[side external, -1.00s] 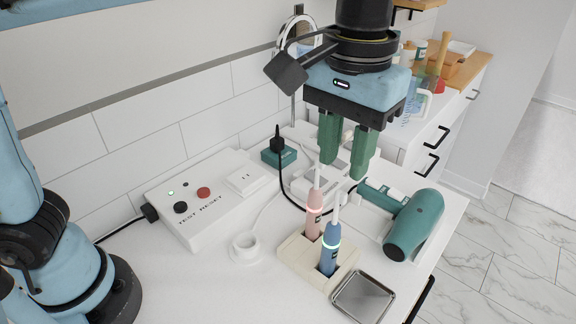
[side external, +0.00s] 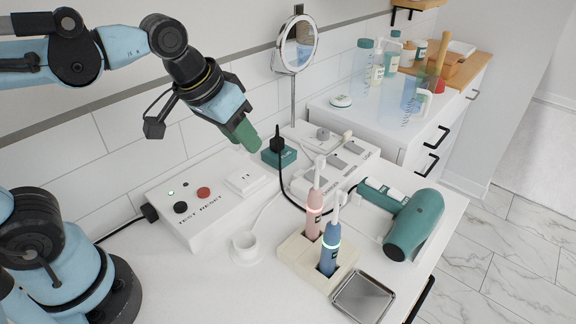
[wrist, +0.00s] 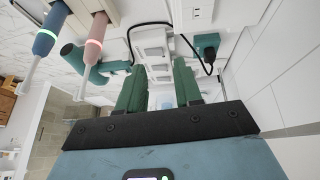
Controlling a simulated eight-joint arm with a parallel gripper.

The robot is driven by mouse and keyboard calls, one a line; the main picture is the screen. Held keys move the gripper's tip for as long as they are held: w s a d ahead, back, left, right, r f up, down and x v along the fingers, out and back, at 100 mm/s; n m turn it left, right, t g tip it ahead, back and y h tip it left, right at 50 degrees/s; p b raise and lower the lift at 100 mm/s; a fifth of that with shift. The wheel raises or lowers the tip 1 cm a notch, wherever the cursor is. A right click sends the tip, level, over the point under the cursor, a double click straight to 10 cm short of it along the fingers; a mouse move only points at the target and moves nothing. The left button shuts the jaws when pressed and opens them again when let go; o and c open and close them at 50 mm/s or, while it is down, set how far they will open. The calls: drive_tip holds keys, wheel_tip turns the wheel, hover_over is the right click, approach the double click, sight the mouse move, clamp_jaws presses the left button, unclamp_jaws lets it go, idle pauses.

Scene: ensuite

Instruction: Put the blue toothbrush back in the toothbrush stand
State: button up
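The blue toothbrush (side external: 330,250) stands upright in the front slot of the cream toothbrush stand (side external: 291,252), its ring glowing green. The pink toothbrush (side external: 312,215) stands in the slot behind it. Both also show at the upper left of the wrist view, the blue one (wrist: 46,36) and the pink one (wrist: 94,44). My gripper (side external: 252,143) is up and left of the stand, tilted, near the wall and over the socket box. In the wrist view its green fingers (wrist: 160,66) are apart with nothing held between them.
A white test box (side external: 205,205), a small white cup (side external: 246,246), a metal tray (side external: 362,297) and a teal hair dryer (side external: 414,225) surround the stand. A black plug (side external: 277,150) with a cable and a round mirror (side external: 298,45) stand at the back. The front left counter is clear.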

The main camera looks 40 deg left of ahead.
drive_tip(key=s+a+f+t, duration=0.1)
drive_tip(key=s+a+f, duration=0.1)
drive_tip(key=a+f, duration=0.2)
drive_tip(key=shift+s+a+f+t+y, duration=0.25)
drive_tip(key=shift+a+f+t+y, duration=0.15)
drive_tip(key=shift+a, duration=0.15)
drive_tip(key=shift+r, duration=0.1)
idle(0.7)
